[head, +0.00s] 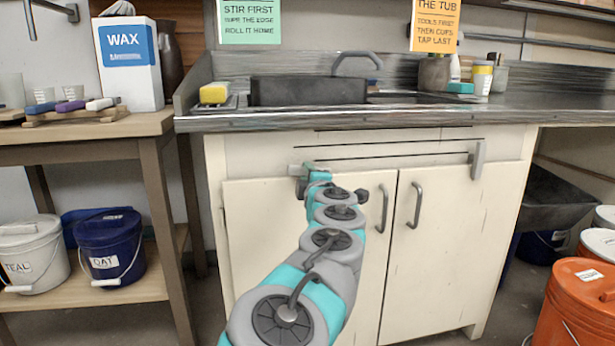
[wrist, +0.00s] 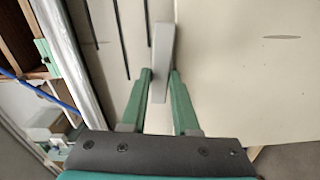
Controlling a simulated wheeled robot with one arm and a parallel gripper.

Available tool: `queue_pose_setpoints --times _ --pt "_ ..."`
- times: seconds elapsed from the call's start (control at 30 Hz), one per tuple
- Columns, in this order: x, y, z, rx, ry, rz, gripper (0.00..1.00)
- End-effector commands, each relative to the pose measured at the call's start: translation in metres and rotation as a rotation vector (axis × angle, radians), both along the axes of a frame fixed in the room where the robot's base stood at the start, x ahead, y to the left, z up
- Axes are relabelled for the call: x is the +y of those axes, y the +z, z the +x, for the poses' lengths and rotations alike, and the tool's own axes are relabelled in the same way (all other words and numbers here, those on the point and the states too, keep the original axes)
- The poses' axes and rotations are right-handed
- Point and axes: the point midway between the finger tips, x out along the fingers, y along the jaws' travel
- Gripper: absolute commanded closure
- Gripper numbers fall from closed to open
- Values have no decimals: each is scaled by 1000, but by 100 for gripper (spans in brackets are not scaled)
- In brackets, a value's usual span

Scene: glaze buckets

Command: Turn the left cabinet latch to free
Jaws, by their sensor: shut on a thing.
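The left cabinet latch is a light grey bar (wrist: 161,45) between the two green fingers of my gripper (wrist: 160,78) in the wrist view. My gripper is shut on it. The bar lies nearly parallel to the dark slots in the panel above the doors, slightly tilted. My arm and gripper hide the rest. The right latch (head: 478,160) stands upright across the panel and the right door (head: 450,235).
The counter (head: 400,117) with the sink juts out just above the latches. The door handles (head: 415,205) stick out near the middle. A wooden shelf (head: 100,128) with buckets stands at left. An orange bucket (head: 575,310) is at lower right.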

Motion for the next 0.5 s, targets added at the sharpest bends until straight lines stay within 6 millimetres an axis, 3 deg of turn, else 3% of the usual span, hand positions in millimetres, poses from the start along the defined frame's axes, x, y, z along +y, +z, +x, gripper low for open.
queue_pose_setpoints --times 0.5 --pt "1 -4 0 -39 1 -148 100"
